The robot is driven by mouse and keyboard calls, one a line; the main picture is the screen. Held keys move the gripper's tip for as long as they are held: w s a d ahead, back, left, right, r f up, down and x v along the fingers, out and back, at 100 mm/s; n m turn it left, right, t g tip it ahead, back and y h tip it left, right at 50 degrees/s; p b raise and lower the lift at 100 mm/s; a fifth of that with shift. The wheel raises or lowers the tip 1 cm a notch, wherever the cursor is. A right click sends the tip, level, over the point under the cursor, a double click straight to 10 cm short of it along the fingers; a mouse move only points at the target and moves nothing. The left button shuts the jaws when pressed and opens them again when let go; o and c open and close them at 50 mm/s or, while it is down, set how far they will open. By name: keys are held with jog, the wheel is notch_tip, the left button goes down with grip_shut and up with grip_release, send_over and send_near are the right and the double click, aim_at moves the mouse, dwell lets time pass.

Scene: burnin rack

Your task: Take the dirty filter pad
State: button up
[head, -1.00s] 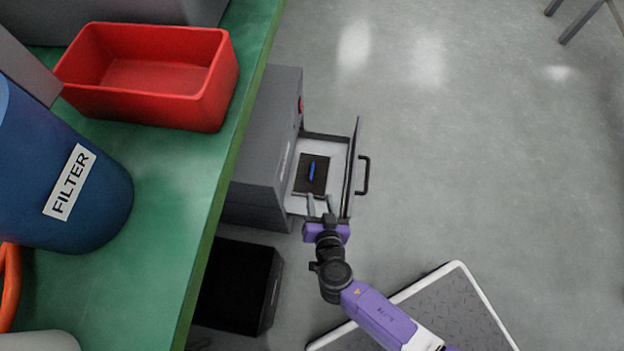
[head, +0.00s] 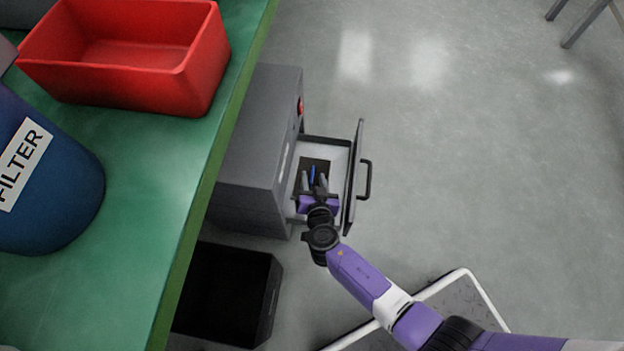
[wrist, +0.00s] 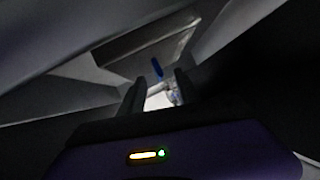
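The dark filter pad (head: 321,165) lies flat in the open drawer of a grey cabinet, with a narrow blue tab (head: 312,173) on top. My gripper (head: 314,182) is at the near part of the pad, its two fingers apart on either side of the tab's near end in the head view. In the wrist view my gripper (wrist: 158,88) is open and empty, with the blue tab (wrist: 157,67) ahead of the gap between the fingers. The dark pad (wrist: 150,36) shows beyond. My fingers hide part of the pad, and I cannot tell whether they touch it.
The drawer front (head: 353,180) with its handle (head: 366,180) stands to the right of my gripper. The grey cabinet (head: 255,150) is at left, beside a green bench (head: 150,160) carrying a red bin (head: 150,85) and a blue FILTER container (head: 60,205). A black bin (head: 225,295) stands below.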

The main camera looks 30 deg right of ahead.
jog(key=shift+w+d+f, duration=0.2)
jog(key=shift+w+f, duration=0.05)
jog(key=shift+w, duration=0.15)
grip_shut()
